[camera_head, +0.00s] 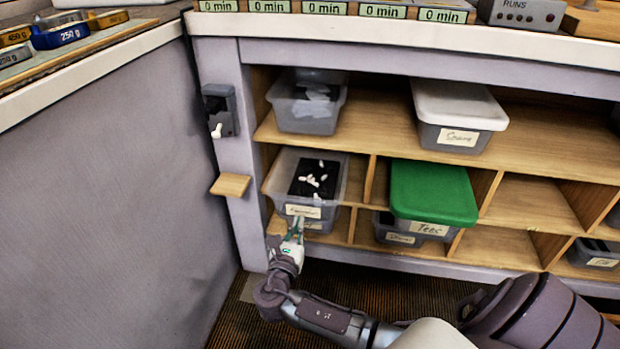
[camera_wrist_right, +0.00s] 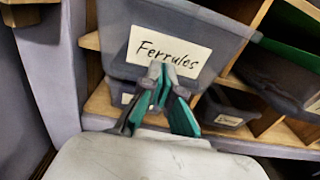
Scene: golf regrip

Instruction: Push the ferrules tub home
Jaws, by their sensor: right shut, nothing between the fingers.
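The ferrules tub (camera_head: 275,186) is a clear grey, open tub in the left middle compartment, with a dark insert and several small white pieces in it. Its front stands out a little past the shelf edge. Its white label, reading "Ferrules", faces me in the right wrist view (camera_wrist_right: 142,48). My right gripper (camera_head: 298,222) is at the tub's front, just below the label in the head view. In the right wrist view its fingertips (camera_wrist_right: 161,71) are closed together over the label's lower part, empty. I cannot tell whether they touch the tub. My left gripper is not in view.
Another tub with a label (camera_wrist_right: 127,99) sits below. A green-lidded tub (camera_head: 434,190) stands out to the right, above a smaller tub (camera_head: 400,238). A grey tub (camera_head: 307,112) and a white-lidded tub (camera_head: 460,105) are on the shelf above. A small wooden ledge (camera_head: 230,185) juts from the left post.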

